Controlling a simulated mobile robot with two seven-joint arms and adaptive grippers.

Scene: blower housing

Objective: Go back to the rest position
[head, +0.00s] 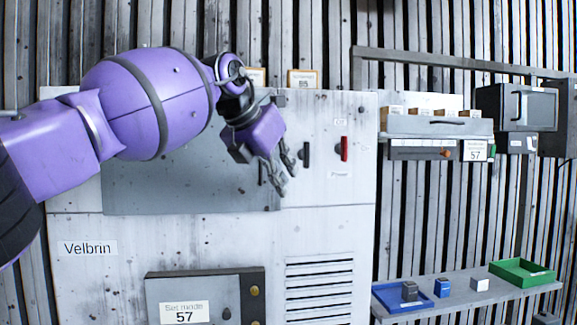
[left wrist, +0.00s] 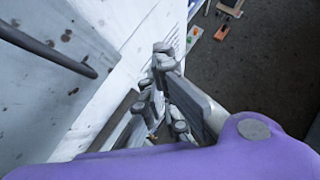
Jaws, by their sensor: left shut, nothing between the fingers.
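My left arm comes in from the left of the head view and reaches across the upper part of a white cabinet. My left gripper (head: 279,174) hangs in front of the cabinet (head: 335,245), just left of a black handle (head: 306,154) and a red power switch (head: 344,148). The fingers are shut and hold nothing. In the left wrist view the grey fingers (left wrist: 165,85) show close together beside the white cabinet surface. I cannot tell whether they touch the cabinet. My right gripper is in neither view.
A lower panel marked "Set mode 57" (head: 205,282) juts from the cabinet. At right, a shelf (head: 470,300) holds a blue tray (head: 388,298), a green tray (head: 523,265) and small blocks. Above it are a drawer unit (head: 435,122) and a grey box (head: 515,105).

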